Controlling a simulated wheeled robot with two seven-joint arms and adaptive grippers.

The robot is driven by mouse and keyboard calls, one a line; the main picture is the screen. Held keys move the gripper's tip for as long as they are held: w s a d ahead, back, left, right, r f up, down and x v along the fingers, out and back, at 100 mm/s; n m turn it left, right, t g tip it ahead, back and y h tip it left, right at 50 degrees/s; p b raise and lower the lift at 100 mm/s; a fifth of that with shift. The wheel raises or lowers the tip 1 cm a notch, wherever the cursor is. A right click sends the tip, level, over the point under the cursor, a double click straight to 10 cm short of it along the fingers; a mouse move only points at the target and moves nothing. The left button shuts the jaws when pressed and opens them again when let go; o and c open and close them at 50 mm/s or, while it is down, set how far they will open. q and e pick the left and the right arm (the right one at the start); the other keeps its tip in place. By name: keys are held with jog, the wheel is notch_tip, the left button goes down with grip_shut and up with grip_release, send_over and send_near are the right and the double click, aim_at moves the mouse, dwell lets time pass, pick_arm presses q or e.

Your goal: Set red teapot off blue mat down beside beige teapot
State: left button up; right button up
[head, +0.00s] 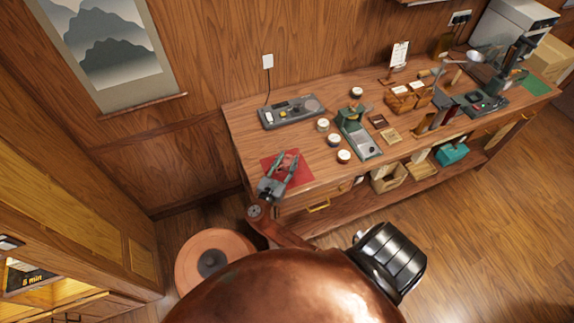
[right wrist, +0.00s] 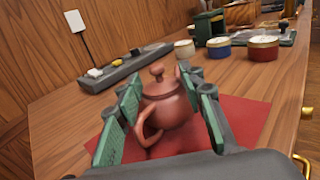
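A reddish-brown teapot (right wrist: 170,108) with a knobbed lid is over a red mat (right wrist: 248,112). In the head view the teapot (head: 286,162) shows small over the red mat (head: 304,173) at the table's near left corner. My right gripper (right wrist: 168,105) has its green-padded fingers on either side of the teapot; it also shows in the head view (head: 288,158). I cannot tell whether the pads touch the teapot or whether its base rests on the mat. The handle points towards the wrist camera. I make out no blue mat or beige teapot. My left gripper is not in view.
A grey tray (head: 292,112) lies by the wall behind the mat. Several round tins, including a blue one (head: 334,140), and a green device (head: 358,131) stand to the right. Wooden racks and a grey machine (head: 485,102) fill the far right. Bare wood surrounds the mat.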

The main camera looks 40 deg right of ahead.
jog(key=c, duration=0.7)
